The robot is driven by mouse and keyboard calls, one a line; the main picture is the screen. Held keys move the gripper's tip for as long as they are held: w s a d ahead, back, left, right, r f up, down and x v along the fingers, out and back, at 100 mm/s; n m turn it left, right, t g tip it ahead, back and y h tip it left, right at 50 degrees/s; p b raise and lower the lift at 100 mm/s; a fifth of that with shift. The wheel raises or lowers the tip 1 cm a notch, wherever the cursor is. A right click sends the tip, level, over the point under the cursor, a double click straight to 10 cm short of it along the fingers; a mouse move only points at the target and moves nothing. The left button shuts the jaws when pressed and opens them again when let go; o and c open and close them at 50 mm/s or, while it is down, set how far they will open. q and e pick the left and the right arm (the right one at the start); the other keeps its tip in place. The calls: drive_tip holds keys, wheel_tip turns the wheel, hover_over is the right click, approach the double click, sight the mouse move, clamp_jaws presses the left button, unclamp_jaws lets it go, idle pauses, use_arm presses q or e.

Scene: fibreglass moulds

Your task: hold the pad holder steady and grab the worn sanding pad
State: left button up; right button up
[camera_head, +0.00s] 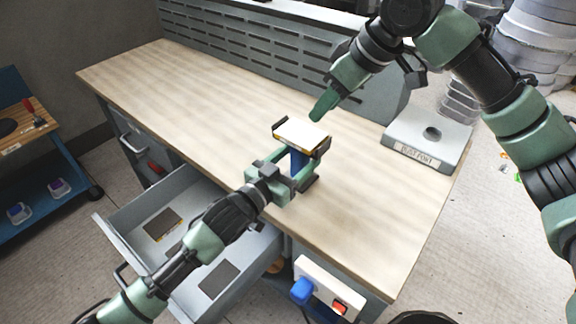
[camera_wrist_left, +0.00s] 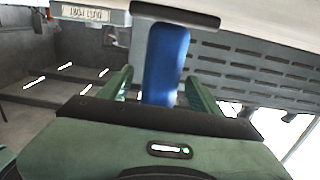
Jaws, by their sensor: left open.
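The pad holder stands on the workbench, with a blue post (camera_head: 297,160) and dark end clips (camera_head: 322,146) at the top. A flat pad (camera_head: 302,134), pale on top with a yellowish edge, lies level on it between the clips. My left gripper (camera_head: 299,175) is open low at the post. In the left wrist view the blue post (camera_wrist_left: 165,65) stands between its two green fingers, with gaps visible. My right gripper (camera_head: 320,108) is above and just behind the pad, pointing down, apparently apart from it. Its fingers overlap in view, so their opening is unclear.
An open drawer (camera_head: 118,242) below the bench holds dark flat pads (camera_head: 162,224). A grey block labelled "DUST PORT" (camera_head: 428,140) sits at the bench's right end. A slotted panel (camera_head: 250,45) runs behind. The bench's left part (camera_head: 160,85) is clear.

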use_arm(q)
drive_tip(key=shift+w+d, duration=0.35)
drive_tip(key=shift+w, duration=0.05)
clamp_jaws()
use_arm(e)
drive_tip(key=o, duration=0.7)
drive_tip(key=shift+r, duration=0.2)
drive_tip(key=o, duration=0.5)
drive_tip(key=shift+s+a+r+g+h, duration=0.1)
drive_tip(key=shift+r+g+h, duration=0.25)
drive_tip(key=shift+r, duration=0.5)
hover_over(300, 132)
drive_tip(key=s+d, duration=0.2)
drive_tip(key=d, duration=0.1)
wheel_tip(300, 132, down, 6)
drive_tip(key=shift+s+a+r, duration=0.1)
drive_tip(key=shift+s+r, duration=0.05)
drive_tip(key=shift+r, duration=0.05)
drive_tip(key=shift+w+a+x, duration=0.1)
drive_tip(key=shift+w+x, duration=0.05)
drive_tip(key=shift+x, duration=1.15)
drive_tip(key=shift+w+a+x, duration=0.15)
drive_tip(key=shift+w+x, duration=0.05)
drive_tip(key=shift+x, duration=1.15)
